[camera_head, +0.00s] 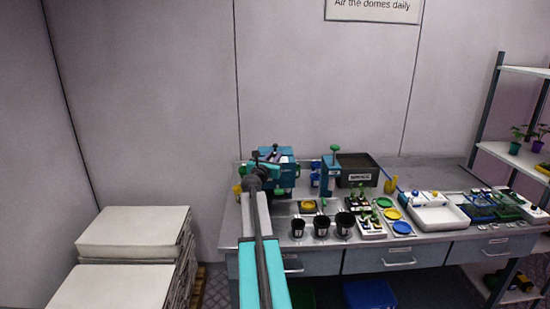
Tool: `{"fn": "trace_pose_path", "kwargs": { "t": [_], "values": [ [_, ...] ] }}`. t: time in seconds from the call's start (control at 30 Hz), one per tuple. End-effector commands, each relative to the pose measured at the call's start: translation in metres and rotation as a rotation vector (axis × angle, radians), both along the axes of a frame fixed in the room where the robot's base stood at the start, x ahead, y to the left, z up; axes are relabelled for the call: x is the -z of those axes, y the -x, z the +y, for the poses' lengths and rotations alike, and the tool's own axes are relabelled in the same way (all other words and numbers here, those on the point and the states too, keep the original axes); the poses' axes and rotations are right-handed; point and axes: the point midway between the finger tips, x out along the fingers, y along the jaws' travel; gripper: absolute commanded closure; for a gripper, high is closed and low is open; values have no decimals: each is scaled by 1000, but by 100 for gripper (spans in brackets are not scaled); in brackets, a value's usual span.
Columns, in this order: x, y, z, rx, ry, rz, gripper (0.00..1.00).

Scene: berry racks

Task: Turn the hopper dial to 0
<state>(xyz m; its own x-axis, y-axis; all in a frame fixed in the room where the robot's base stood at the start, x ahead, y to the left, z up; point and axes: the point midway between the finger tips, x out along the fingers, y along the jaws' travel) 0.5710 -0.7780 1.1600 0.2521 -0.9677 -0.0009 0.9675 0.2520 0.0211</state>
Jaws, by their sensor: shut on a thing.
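The hopper looks to be the teal and dark box-shaped machine (287,178) at the back left of the steel bench. My arm reaches up from the bottom of the picture to its front. My gripper (264,165) is at the hopper's front and upper left side, shut on a small part there. The dial and its marks are hidden behind my wrist or too small to make out, so I cannot read its setting.
The steel bench (465,178) holds several black pots (321,226), a green-handled teal press (331,172), a black soil bin (357,170), coloured dishes (391,214) and a white tray (437,212). White stacked slabs (133,232) stand left. A shelf rack (513,152) stands right.

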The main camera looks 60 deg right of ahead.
Motion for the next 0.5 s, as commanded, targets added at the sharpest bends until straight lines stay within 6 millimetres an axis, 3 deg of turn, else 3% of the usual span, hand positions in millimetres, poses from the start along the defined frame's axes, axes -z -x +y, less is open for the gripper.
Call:
{"fn": "trace_pose_path", "kwargs": {
  "t": [0.17,0.2,0.3,0.5],
  "values": [
    [3,-2,2,-5,-3,-1,100],
    [3,-2,2,-5,-3,-1,78],
    [2,-2,2,-5,-3,-1,61],
    [1,-1,1,-3,-1,-1,61]
  ]
}}
